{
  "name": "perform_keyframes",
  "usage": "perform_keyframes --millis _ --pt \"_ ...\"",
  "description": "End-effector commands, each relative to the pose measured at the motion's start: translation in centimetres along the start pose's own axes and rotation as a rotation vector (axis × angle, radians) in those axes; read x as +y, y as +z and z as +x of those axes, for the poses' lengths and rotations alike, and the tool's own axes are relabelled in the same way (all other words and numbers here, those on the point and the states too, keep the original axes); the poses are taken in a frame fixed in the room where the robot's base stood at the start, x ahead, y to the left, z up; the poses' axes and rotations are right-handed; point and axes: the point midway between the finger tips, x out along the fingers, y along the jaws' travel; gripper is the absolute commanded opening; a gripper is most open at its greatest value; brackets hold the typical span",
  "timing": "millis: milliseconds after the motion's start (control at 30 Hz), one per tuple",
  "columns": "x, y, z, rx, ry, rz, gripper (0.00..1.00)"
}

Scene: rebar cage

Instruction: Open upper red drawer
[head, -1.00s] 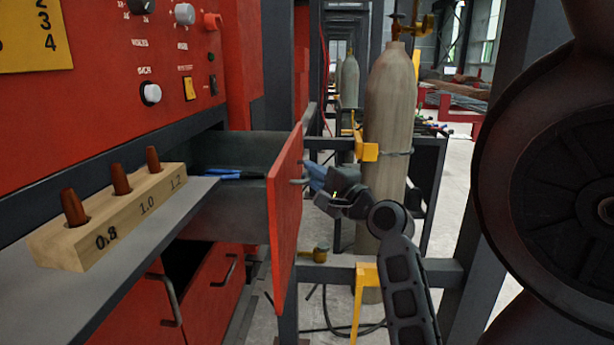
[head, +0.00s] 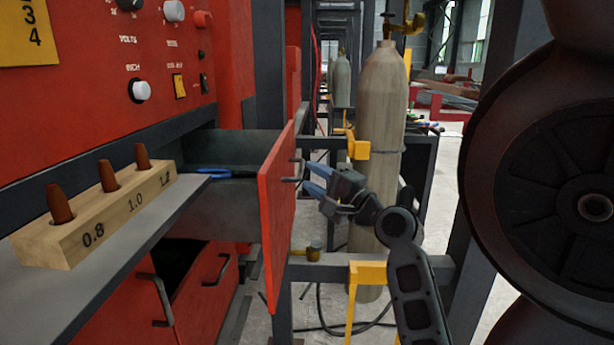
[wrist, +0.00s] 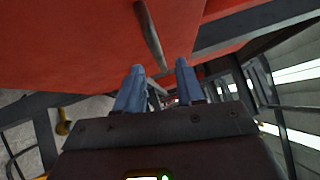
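The upper red drawer (head: 277,215) is pulled out of the red cabinet, with its grey inside showing in the head view. Its front carries a dark bar handle (head: 296,168). My gripper (head: 314,180) has blue fingers and is just right of the handle, apart from it in the head view. In the wrist view the two blue fingers (wrist: 159,68) are spread with a gap between them. The handle (wrist: 150,36) is ahead of them, in front of the red drawer face (wrist: 75,45). Nothing is held.
A blue item (head: 213,172) lies in the drawer. A wooden block (head: 100,220) with three brown pegs stands on the grey shelf at left. A tan gas cylinder (head: 378,120) and a yellow bracket (head: 366,275) are near my arm. Lower red drawers with handles are below.

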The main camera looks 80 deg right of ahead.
Motion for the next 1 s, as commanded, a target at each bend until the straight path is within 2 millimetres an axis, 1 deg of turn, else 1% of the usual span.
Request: perform_keyframes --millis 33,100,200,300,433,1000 --pt "0.3 -0.1 -1.0 0.002 0.003 -0.001 0.38" --pt "0.2 0.0 -2.1 0.001 0.002 -0.001 0.38" --pt "0.2 -0.1 -3.3 0.002 0.002 -0.002 0.38" --pt "0.1 0.0 -4.1 0.001 0.001 -0.001 0.38" --pt "0.1 0.0 -4.5 0.000 0.001 -0.001 0.38" --pt "0.2 0.1 -4.5 0.000 0.004 -0.005 0.38"
